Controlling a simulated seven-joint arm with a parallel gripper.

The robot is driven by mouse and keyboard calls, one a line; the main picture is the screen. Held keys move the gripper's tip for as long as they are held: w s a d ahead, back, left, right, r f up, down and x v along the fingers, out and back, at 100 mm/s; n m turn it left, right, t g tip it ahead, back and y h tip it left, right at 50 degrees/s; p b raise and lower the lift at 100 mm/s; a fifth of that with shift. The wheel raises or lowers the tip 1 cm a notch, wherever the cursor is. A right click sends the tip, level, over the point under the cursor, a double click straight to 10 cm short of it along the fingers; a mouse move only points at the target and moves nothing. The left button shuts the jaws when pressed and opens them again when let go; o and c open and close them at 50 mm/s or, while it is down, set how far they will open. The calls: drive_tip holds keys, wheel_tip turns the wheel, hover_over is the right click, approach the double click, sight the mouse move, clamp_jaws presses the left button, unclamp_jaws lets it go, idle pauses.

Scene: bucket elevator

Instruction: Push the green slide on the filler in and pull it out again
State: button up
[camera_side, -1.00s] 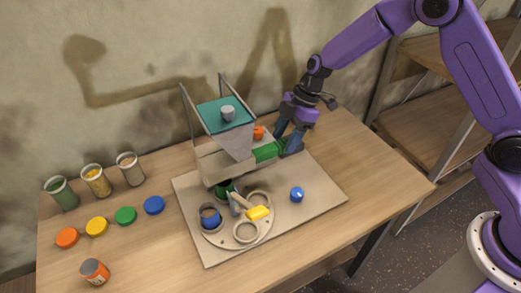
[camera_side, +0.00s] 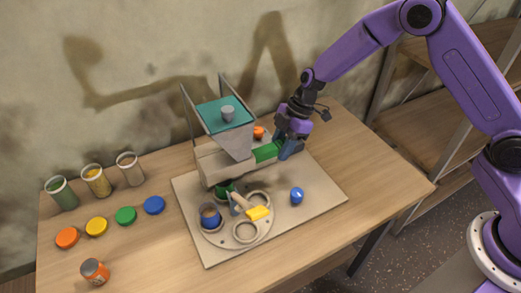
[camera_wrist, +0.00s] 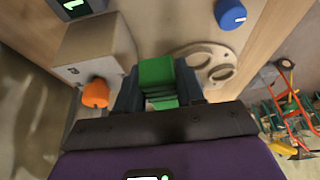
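The filler (camera_side: 222,165) is a beige block under a hopper with a teal top (camera_side: 224,115), at the back of the board in the side view. Its green slide (camera_side: 265,152) sticks out of its right end. In the wrist view the green slide (camera_wrist: 157,75) lies between the two dark fingers of my gripper (camera_wrist: 160,92), which appear to press on both its sides. In the side view my gripper (camera_side: 287,147) is at the slide's outer end and hides part of it. How deep the slide sits inside the filler is hidden.
The table's right side is clear.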

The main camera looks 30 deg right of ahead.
sight(265, 149)
drive_tip(key=shift+a, duration=2.85)
drive_tip(key=shift+d, duration=0.2)
idle(0.5)
drive_tip(key=shift+d, duration=2.95)
drive_tip(key=shift+a, duration=0.2)
drive_tip(key=o, duration=0.7)
drive_tip(key=shift+c, duration=0.2)
